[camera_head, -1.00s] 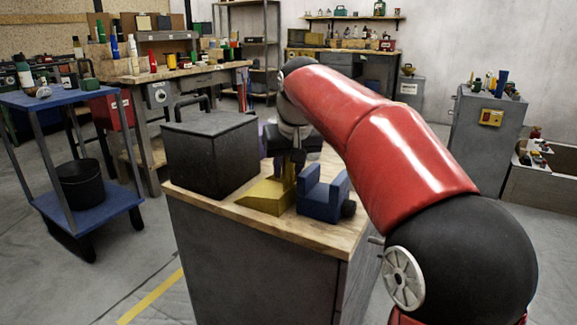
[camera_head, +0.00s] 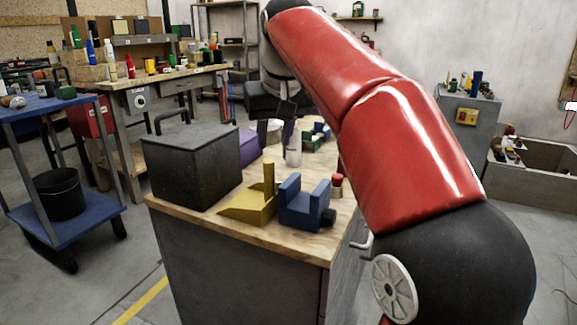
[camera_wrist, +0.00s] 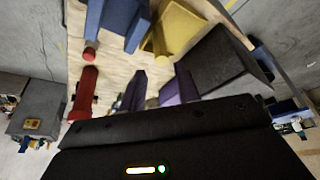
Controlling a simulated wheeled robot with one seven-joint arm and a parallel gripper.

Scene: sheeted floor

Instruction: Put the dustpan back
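The dustpan appears to be the yellow wedge-shaped piece with an upright handle (camera_head: 252,203). It stands on the wooden top of the grey cabinet (camera_head: 200,215), between a dark box and a blue block-like object. In the wrist view the yellow piece (camera_wrist: 176,28) is at the top, beyond the fingertips. My gripper (camera_head: 276,128) is above the far part of the cabinet top, behind the yellow piece and apart from it. In the wrist view its two purple-dark fingers (camera_wrist: 159,86) are spread, with nothing seen between them.
The dark box (camera_head: 192,165) is left of the yellow piece and the blue object (camera_head: 305,202) right of it. A purple object (camera_head: 250,146), a white bottle (camera_head: 293,150) and a red-capped bottle (camera_head: 337,184) stand behind. A blue cart (camera_head: 60,225) is at left.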

